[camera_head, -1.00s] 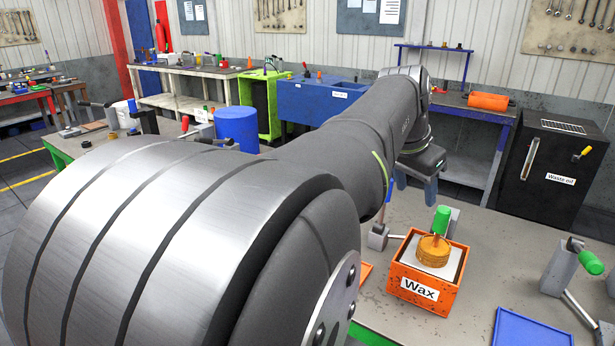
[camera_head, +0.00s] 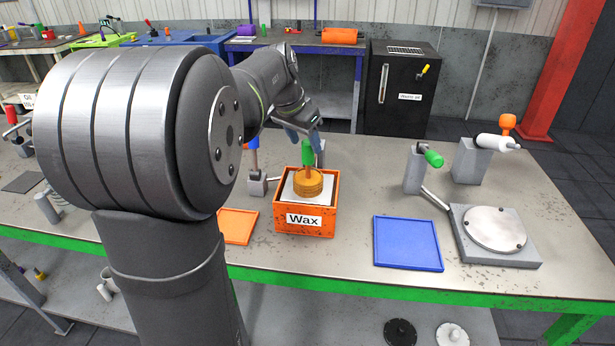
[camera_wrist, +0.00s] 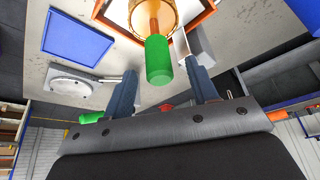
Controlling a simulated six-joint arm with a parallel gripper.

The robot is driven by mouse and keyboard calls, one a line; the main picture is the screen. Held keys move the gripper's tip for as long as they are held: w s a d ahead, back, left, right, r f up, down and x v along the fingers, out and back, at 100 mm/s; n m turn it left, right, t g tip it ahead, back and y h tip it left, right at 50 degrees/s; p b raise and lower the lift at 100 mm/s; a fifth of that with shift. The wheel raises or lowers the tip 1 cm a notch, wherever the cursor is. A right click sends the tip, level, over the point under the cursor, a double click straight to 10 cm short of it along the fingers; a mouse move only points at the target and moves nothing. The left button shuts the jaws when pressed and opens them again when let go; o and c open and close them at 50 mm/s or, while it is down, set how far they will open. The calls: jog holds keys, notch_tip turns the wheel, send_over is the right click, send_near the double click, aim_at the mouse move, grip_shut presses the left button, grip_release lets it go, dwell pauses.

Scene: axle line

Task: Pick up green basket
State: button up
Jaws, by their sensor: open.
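The green-handled basket (camera_head: 308,187) has a round golden body and stands upright on the white surface inside the orange box labelled Wax. Its green handle (camera_head: 308,153) points up; in the wrist view the handle (camera_wrist: 158,62) lies between my fingers in the picture. My gripper (camera_wrist: 160,70) is open, with one blue-grey finger on each side of the handle and visible room around it. In the head view my gripper (camera_head: 298,138) is just behind and above the handle, partly hidden by it. I cannot tell whether the handle is fully between the fingers in depth.
The orange Wax box (camera_head: 304,222) sits on the grey bench (camera_head: 345,255). An orange tray (camera_head: 238,227) lies left of it and a blue tray (camera_head: 407,243) right. A grey post with another green handle (camera_head: 433,158) and a round-plate fixture (camera_head: 495,229) stand further right.

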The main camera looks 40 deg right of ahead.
aim_at(310, 156)
jog(key=shift+x, duration=3.1)
jog(key=shift+s+a, duration=0.1)
jog(key=shift+c, duration=0.4)
grip_shut()
